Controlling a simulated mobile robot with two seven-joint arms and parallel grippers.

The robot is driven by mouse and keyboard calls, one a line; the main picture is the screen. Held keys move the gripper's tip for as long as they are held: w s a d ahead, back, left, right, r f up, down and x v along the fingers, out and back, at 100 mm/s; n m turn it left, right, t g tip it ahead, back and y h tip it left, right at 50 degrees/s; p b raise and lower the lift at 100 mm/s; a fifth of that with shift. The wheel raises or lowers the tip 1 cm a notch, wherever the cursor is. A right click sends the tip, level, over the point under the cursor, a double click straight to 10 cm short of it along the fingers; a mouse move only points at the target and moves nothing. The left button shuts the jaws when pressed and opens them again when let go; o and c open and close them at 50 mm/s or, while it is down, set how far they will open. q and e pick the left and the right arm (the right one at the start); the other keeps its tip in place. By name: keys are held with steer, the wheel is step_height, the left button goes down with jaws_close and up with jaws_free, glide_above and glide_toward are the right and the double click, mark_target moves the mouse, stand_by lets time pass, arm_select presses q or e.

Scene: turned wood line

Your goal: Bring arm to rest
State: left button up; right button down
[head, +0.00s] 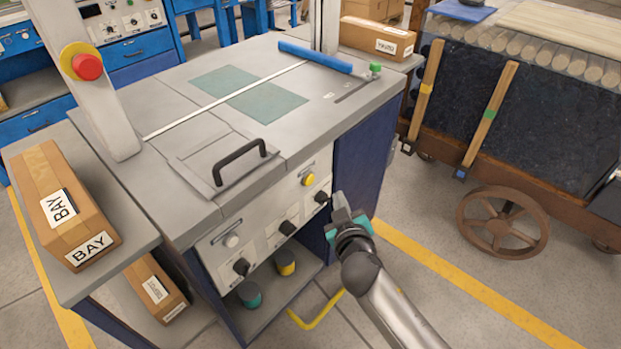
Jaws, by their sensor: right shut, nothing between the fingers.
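My right arm comes in from the bottom right of the head view. Its gripper (338,203) is shut and empty. It appears just in front of the right end of the workstation's control panel (262,222), near a black knob. I cannot tell whether it touches the panel. My left arm and gripper do not show in the head view.
The grey workstation (200,125) has a black handle (239,160) and a red button (88,67) on a post. A cardboard box (75,205) sits on the left shelf. A wheeled cart (520,110) stands at the right. Floor between cart and workstation is clear.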

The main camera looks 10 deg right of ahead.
steer(key=shift+f, duration=0.1)
stand_by(0.3)
steer(key=s+d+f+g+p, duration=0.25)
steer(key=s+f, duration=0.45)
steer(key=f, duration=0.4)
steer(key=s+d+f+g+p, duration=0.15)
steer(key=s+f+g, duration=0.25)
steer(key=s+f, duration=0.45)
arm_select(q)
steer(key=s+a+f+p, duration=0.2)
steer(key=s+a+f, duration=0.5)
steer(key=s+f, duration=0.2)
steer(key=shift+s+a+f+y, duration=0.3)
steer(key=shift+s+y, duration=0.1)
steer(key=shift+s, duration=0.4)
arm_select(e)
steer(key=s+d+f+g, duration=0.1)
steer(key=s+f+g, duration=0.1)
steer(key=s+f, duration=0.2)
steer(key=s+d+f+m+g, duration=0.1)
steer(key=s+f, duration=0.3)
steer(key=s, duration=0.7)
steer(key=s+d+f+m+g, duration=0.1)
steer(key=s+f, duration=0.3)
steer(key=s, duration=0.4)
steer(key=shift+s+d+g+y, duration=0.15)
steer(key=shift+d+g+y, duration=0.15)
steer(key=shift+d+g, duration=0.45)
